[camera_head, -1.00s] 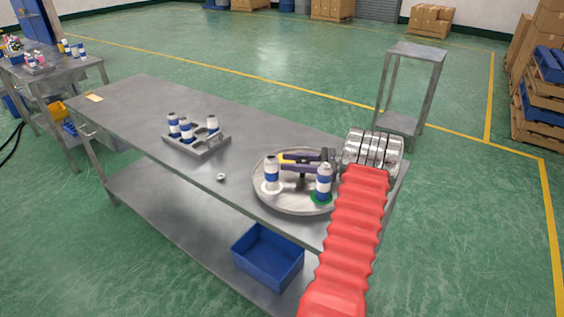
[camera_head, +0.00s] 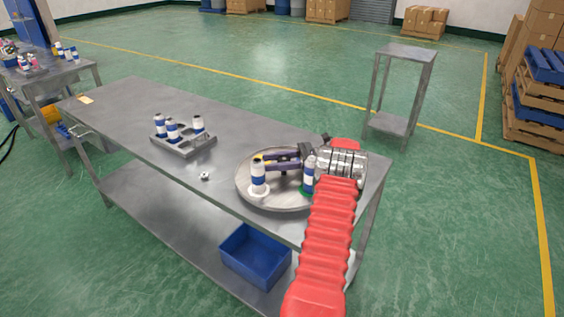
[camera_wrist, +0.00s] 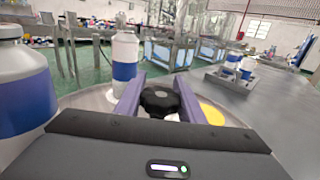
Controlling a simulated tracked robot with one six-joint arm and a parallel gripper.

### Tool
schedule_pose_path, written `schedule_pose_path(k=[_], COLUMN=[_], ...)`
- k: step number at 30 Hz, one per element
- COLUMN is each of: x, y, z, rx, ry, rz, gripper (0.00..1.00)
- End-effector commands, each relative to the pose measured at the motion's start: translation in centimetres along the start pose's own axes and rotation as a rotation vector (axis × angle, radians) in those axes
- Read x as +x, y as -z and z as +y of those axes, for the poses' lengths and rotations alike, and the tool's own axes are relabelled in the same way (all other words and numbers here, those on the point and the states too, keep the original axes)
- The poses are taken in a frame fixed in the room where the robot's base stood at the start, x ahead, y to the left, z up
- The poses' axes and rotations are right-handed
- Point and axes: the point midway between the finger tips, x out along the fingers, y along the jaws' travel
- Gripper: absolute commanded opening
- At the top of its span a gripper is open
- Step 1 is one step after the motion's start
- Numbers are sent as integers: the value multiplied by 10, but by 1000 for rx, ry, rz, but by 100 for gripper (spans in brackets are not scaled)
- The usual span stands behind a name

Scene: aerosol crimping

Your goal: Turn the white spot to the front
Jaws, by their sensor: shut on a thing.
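A round grey turntable (camera_head: 278,206) sits at the right end of the steel table. A white-and-blue can (camera_head: 258,172) stands on the white spot (camera_head: 258,193), at the turntable's front left. Another can (camera_head: 308,172) stands on the green spot (camera_head: 304,193), front right, partly hidden by my arm. The yellow spot (camera_head: 258,158) is at the back left, mostly covered. My gripper (camera_wrist: 160,98) is shut on the black central knob (camera_wrist: 160,101). In the wrist view the yellow spot (camera_wrist: 212,112) lies right of the fingers; one can (camera_wrist: 125,60) is ahead, another (camera_wrist: 22,90) close left.
A grey tray (camera_head: 185,150) with several cans stands left on the table (camera_head: 120,115). A small metal nut-like piece (camera_head: 205,176) lies before it. A blue bin (camera_head: 256,254) is on the lower shelf. A small stand (camera_head: 405,52) is behind on the right.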

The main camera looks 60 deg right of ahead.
Motion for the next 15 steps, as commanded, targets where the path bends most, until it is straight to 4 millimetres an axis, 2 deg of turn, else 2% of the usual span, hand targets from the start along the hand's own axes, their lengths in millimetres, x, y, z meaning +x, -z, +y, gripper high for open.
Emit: schedule_pose_path(k=[1, 3, 15], x=[8, 10, 8], y=[-1, -1, -1], z=[-2, -2, -1], rx=[-4, -3, 0], ry=[-21, -36, -58], rz=[-1, -1, -2], gripper=[0, 0, 0])
